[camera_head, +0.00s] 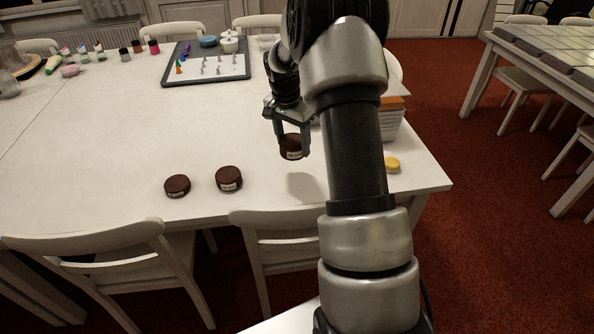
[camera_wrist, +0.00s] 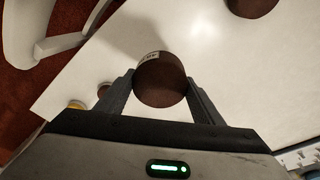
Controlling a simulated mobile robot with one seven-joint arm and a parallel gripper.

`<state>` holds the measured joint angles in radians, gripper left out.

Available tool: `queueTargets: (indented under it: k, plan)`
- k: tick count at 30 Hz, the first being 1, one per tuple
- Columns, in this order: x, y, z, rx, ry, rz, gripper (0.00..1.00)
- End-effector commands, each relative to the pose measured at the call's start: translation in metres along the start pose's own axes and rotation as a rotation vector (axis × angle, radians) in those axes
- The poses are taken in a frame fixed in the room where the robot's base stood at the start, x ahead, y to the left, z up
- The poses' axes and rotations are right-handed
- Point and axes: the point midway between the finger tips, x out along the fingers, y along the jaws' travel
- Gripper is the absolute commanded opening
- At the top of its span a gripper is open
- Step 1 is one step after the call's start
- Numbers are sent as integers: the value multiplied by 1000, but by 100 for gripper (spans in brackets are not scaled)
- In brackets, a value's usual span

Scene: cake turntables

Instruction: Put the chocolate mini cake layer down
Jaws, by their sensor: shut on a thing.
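My gripper (camera_head: 291,146) is shut on a dark brown chocolate mini cake layer (camera_head: 291,149) with a white label. It holds the layer above the white table (camera_head: 110,150), and a shadow lies on the tabletop below it. In the wrist view the held layer (camera_wrist: 160,80) sits between the two fingers of my gripper (camera_wrist: 160,86). Two more brown layers stand on the table to the left, one nearer (camera_head: 229,179) and one farther left (camera_head: 177,186). Part of a brown layer (camera_wrist: 252,5) also shows at the top of the wrist view.
A yellow disc (camera_head: 392,164) lies near the table's right end. A tray with small figures (camera_head: 208,66) lies at the back. Chairs (camera_head: 275,225) line the front edge. The left middle of the table is clear.

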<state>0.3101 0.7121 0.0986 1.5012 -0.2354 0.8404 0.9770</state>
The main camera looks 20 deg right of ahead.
Motion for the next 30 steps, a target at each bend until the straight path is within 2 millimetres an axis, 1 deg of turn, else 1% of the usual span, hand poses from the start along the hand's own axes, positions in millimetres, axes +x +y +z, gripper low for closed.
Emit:
queueTargets:
  k: [1, 6, 13, 15, 18, 26, 29, 30]
  plan:
    - [10, 1, 2, 0, -4, 3, 38]
    - [42, 1, 7, 0, -4, 2, 38]
    - [66, 0, 11, -1, -2, 1, 38]
    - [77, 1, 13, -1, -3, 4, 38]
    - [89, 1, 14, -1, -2, 2, 38]
    - [90, 0, 14, -1, -1, 1, 38]
    - [94, 0, 15, -1, -1, 1, 38]
    - [94, 0, 15, -1, -1, 1, 63]
